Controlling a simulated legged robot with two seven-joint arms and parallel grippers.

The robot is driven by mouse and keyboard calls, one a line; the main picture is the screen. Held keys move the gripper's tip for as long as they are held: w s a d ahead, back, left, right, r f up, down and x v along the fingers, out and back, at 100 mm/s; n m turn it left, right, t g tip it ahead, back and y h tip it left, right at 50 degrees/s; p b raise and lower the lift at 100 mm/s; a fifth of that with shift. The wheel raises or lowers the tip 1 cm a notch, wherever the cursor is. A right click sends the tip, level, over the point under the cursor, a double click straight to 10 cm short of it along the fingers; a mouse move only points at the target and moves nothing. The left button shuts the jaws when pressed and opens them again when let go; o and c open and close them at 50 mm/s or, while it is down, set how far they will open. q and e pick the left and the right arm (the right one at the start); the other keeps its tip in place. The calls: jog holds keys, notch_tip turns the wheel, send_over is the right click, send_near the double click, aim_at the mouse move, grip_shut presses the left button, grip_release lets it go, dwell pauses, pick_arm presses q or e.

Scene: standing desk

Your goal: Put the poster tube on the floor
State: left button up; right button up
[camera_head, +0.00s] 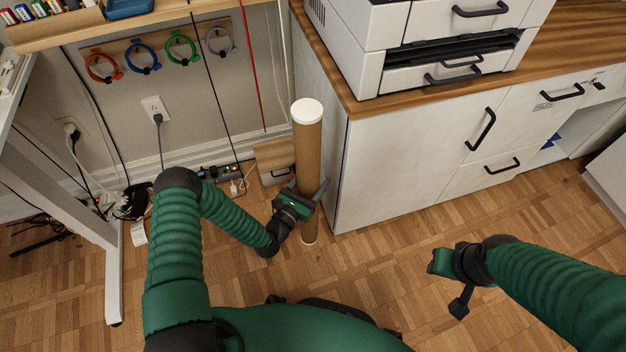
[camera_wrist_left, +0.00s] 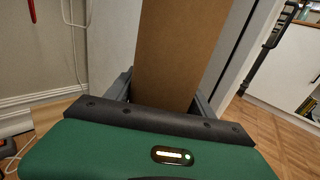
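The poster tube (camera_head: 308,150) is a long brown cardboard tube with white end caps. It is upright, left of the white cabinet. My left gripper (camera_head: 307,190) is at its lower half, with one finger on each side and the tube between them. In the left wrist view the tube (camera_wrist_left: 178,50) fills the space between the fingers of the left gripper (camera_wrist_left: 165,90). The tube's lower end is at or just above the floor (camera_head: 380,265); I cannot tell which. My right gripper (camera_head: 452,280) hangs over the floor at the right, away from the tube; its fingers are unclear.
The white cabinet (camera_head: 400,170) with a wooden top carries a printer (camera_head: 435,50). A small box (camera_head: 272,160) and a power strip (camera_head: 220,172) are behind the tube by the wall. A white desk leg (camera_head: 114,270) stands at the left. Open parquet lies in front.

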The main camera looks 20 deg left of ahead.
pick_arm(q)
jog(key=o, duration=0.4)
jog(key=shift+o, duration=0.2)
jog(key=p+v, duration=0.4)
jog(key=v, duration=0.8)
